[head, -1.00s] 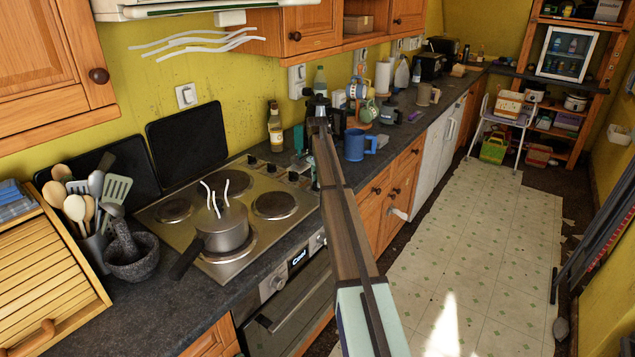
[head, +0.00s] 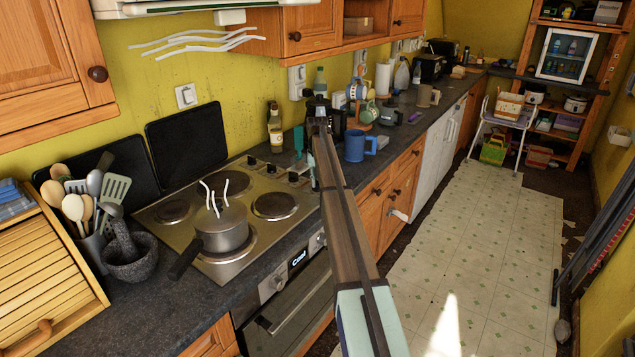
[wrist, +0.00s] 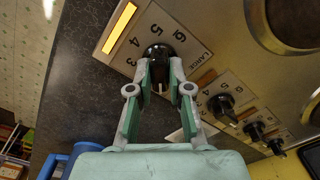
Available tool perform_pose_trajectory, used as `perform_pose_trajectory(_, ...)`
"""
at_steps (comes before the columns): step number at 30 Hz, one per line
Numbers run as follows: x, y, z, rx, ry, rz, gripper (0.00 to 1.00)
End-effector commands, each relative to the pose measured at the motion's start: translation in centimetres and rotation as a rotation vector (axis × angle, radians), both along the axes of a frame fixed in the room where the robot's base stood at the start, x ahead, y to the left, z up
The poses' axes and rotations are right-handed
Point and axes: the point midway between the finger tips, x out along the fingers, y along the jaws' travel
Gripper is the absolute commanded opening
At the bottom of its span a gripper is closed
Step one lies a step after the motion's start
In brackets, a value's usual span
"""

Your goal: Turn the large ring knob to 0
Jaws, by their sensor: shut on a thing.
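In the wrist view a black round knob (wrist: 158,56) stands on a metal plate with printed numbers, 3 to 6 readable, and the word LARGE at its right end. A pale pointer mark shows on the knob's side toward my gripper. The 0 is not visible. My gripper (wrist: 160,72) is shut on this knob, with one finger on each side. In the head view my arm hides the gripped knob at the right end of the cooktop's knob row.
More black knobs (wrist: 221,105) stand in a row beside it; a yellow lamp (wrist: 120,28) is lit on the plate. A pot (head: 222,230) stands on a front hotplate of the cooktop (head: 170,238). A blue mug (head: 355,146) stands right of my arm.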

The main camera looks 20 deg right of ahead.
Motion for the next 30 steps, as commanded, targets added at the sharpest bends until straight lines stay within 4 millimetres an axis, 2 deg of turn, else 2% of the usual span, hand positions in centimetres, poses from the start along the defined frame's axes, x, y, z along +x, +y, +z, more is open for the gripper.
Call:
perform_pose_trajectory(18, -0.12, 0.03, -0.13, 0.002, 0.003, 0.574, 0.0)
perform_pose_trajectory(30, -0.13, 0.03, -0.12, 0.002, 0.004, 0.815, 0.0)
